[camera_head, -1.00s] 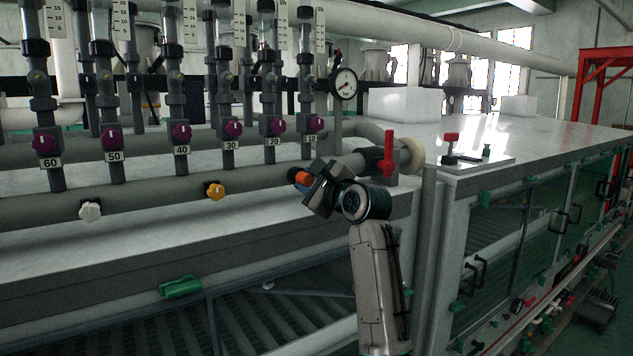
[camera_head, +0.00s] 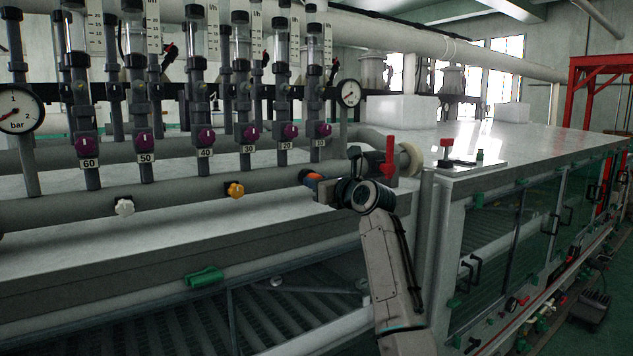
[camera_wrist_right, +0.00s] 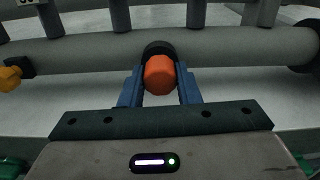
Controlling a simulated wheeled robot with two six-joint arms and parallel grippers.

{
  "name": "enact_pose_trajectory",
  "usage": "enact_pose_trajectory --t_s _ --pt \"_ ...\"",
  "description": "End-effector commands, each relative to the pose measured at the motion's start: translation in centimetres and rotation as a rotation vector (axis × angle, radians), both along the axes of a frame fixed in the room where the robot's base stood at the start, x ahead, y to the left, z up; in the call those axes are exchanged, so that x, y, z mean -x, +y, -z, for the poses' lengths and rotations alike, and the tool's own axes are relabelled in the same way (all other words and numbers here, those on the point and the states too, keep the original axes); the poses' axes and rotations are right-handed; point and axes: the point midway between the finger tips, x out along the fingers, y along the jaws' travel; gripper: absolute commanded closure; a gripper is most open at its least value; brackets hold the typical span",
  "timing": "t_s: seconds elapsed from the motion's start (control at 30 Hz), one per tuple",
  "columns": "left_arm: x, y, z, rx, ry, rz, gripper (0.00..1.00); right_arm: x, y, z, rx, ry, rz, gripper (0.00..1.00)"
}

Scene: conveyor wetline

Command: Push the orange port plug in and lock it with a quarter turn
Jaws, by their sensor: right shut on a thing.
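The orange port plug (camera_wrist_right: 160,75) sits between the two blue fingers of my right gripper (camera_wrist_right: 160,88) in the right wrist view. The gripper is shut on it. Behind the plug is a dark round port (camera_wrist_right: 158,48) on the grey pipe (camera_wrist_right: 90,52). The plug looks lined up with the port and at or very near its mouth; I cannot tell how deep it sits. In the head view the orange plug (camera_head: 313,176) shows just in front of the pipe, at the tip of my right gripper (camera_head: 320,185). My left gripper is not in view.
An orange-yellow knob (camera_head: 235,190) and a white knob (camera_head: 124,207) stand on the same pipe to the left. A red-handled valve (camera_head: 389,160) is close to the right of my gripper. Flowmeters with purple knobs (camera_head: 291,131) rise behind. A white ledge (camera_head: 200,225) lies below.

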Motion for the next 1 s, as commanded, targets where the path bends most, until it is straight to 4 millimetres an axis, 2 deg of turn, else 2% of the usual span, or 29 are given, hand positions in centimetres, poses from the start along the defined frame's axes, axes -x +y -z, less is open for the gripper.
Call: enact_pose_trajectory --t_s 0.1,0.13,0.23,0.53,0.67,1.0 --pt "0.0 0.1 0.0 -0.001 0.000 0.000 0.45 -0.4 0.1 0.0 -0.043 0.027 -0.007 1.00" --pt "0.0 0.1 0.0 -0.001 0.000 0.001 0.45 -0.4 0.1 0.0 -0.041 0.025 -0.006 0.65" --pt "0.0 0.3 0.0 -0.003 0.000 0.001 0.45 -0.4 0.1 0.0 -0.040 0.024 -0.006 0.45" --pt "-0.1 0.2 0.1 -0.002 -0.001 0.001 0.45 -0.3 0.0 0.1 -0.037 0.023 -0.006 0.45" --pt "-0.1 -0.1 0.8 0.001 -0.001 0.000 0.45 0.4 -0.5 0.3 -0.038 0.021 -0.005 0.45" --pt "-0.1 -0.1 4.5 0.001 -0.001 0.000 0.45 5.5 -3.8 0.6 -0.037 0.020 -0.004 0.45"
